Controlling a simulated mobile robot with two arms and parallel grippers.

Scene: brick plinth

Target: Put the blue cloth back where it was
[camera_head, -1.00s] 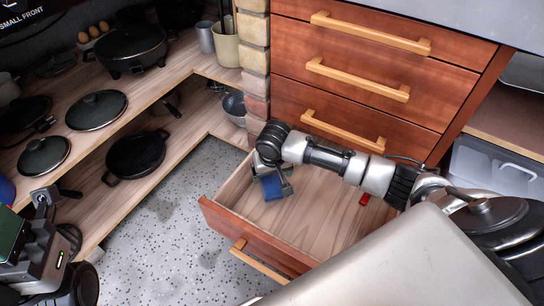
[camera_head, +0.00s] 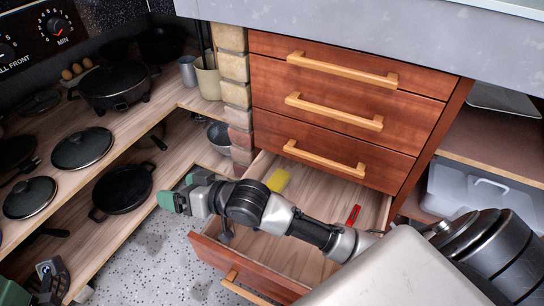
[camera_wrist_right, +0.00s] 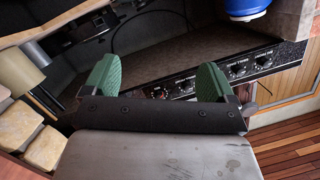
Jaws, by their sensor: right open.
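The bottom drawer (camera_head: 318,192) is pulled open. I do not see the blue cloth now; my right arm covers the drawer's left part. A yellow item (camera_head: 278,180) and a small red item (camera_head: 353,215) lie in the drawer. My right gripper (camera_head: 168,199) is left of the drawer, above the floor. In the wrist view its green fingers (camera_wrist_right: 160,78) are wide apart with nothing between them. My left gripper (camera_head: 48,282) shows only partly at the lower left, and its jaws are unclear.
Lower shelves at left hold pans and lids, including a black pan (camera_head: 122,188). A brick pillar (camera_head: 236,93) stands between shelves and drawers. Three closed drawers (camera_head: 330,105) sit above the open one. A clear plastic bin (camera_head: 480,195) is at right. Speckled floor (camera_head: 150,255) is free.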

